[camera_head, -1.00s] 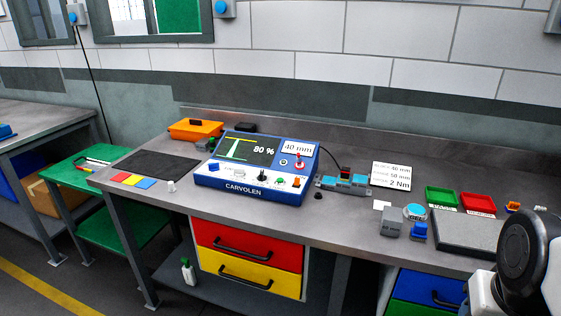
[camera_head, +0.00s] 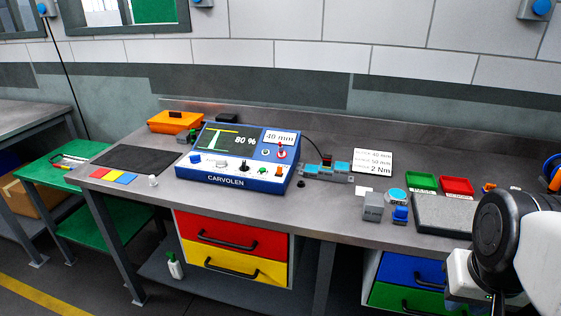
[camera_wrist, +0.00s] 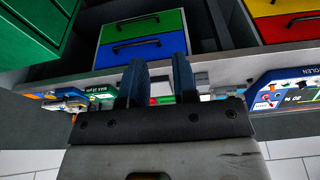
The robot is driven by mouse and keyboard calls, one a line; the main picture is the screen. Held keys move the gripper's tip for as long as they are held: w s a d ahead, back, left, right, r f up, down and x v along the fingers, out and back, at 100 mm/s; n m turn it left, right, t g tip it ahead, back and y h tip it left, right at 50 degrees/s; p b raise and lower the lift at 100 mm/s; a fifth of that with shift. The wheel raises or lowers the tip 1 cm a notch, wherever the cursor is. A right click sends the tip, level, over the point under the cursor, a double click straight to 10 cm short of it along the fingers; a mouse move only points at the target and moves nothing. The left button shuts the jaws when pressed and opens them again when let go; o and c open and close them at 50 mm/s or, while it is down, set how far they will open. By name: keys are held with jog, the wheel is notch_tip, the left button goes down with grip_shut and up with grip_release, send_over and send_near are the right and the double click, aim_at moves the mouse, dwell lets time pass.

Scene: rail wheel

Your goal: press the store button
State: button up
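The blue CARVOLEN console (camera_head: 236,184) stands on the grey bench, with a screen reading 80 % and a 40 mm display. I cannot read which one is the store button. Part of the console shows upside down in the wrist view (camera_wrist: 285,92), right of my gripper. My gripper (camera_wrist: 156,72) has its two dark fingers apart with nothing held between them, and it is away from the console.
An orange case (camera_head: 175,122) sits behind left of the console. Right of it are a small rail fixture (camera_head: 327,173), a value card (camera_head: 374,162), a grey block (camera_head: 373,206), green (camera_head: 422,181) and red (camera_head: 457,186) trays and a grey slab (camera_head: 440,214). Drawers hang below.

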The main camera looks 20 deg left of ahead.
grip_shut()
dwell(1.4)
